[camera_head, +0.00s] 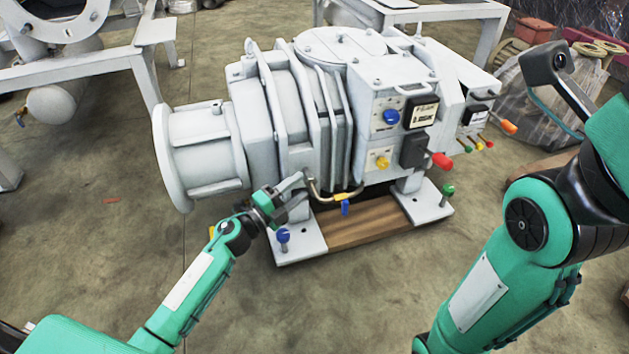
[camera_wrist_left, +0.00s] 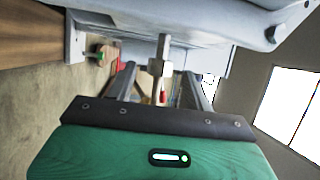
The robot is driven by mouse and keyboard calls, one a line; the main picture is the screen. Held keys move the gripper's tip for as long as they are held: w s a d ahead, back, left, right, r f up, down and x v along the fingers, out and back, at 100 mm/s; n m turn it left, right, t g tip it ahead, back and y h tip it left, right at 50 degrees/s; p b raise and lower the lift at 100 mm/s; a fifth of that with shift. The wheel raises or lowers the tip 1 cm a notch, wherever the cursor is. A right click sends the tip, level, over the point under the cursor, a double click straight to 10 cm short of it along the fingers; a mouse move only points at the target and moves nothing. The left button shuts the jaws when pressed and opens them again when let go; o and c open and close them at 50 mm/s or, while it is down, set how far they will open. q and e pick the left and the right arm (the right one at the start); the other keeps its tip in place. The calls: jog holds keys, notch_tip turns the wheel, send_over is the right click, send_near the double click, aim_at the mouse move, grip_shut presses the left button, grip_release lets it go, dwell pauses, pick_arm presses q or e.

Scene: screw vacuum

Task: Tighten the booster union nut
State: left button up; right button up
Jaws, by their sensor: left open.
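The union nut (camera_wrist_left: 160,67) is a pale hex nut on a thin metal stem in the left wrist view. It lies between the two fingers of my open left gripper (camera_wrist_left: 160,86), with a visible gap on each side. In the head view my left gripper (camera_head: 296,190) reaches the lower front of the white booster machine (camera_head: 290,110), close to the left end of its small brass pipe (camera_head: 335,196). The nut itself is too small and covered to make out there. On the right, my right arm ends in a dark part whose jaws I cannot make out.
The machine stands on pale feet (camera_head: 428,204) and a wooden board (camera_head: 360,228). A blue-knobbed post (camera_head: 283,238) stands just below my left gripper. A blue valve handle (camera_head: 345,209) hangs from the pipe. Concrete floor is clear at the front.

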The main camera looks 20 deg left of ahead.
aim_at(314, 176)
pick_arm(q)
jog(key=shift+b+x, duration=0.9)
jog(key=shift+x, duration=2.25)
jog(key=c, duration=1)
